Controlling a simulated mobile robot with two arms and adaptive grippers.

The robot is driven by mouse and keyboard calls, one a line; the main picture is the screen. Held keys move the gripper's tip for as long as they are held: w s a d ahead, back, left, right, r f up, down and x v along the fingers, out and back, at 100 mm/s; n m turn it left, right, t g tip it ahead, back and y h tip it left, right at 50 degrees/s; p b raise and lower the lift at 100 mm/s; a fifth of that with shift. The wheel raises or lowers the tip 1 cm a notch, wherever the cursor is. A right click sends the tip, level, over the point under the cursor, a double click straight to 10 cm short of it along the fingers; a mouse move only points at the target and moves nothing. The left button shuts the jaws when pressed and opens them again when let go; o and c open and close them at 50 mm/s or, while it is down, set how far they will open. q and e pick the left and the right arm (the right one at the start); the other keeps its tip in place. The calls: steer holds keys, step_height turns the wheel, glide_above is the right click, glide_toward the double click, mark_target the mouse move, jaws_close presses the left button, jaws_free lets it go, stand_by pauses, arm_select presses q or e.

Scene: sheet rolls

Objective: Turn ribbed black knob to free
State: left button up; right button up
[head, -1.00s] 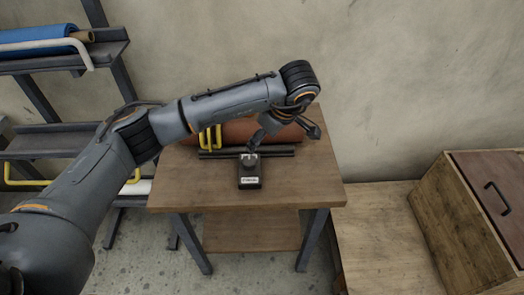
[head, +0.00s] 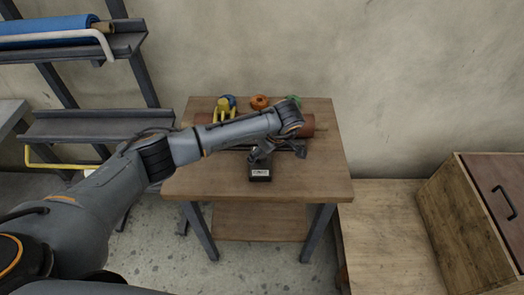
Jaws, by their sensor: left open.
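A small black box (head: 260,174) with a white label on its front sits on the wooden table. The ribbed black knob on its top is hidden behind my left gripper. My left gripper (head: 266,156) is open and low over the back of the box. I cannot tell whether a finger touches the knob. My right gripper is not in view.
A reddish-brown roll (head: 307,125) lies behind the box, partly covered by my left arm. A yellow clamp-like piece (head: 222,112), an orange ring (head: 259,102) and a green item (head: 293,100) are at the table's back. The table's front is clear.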

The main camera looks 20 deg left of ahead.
arm_select(q)
steer(key=shift+c, duration=0.2)
steer(key=c, duration=1.1)
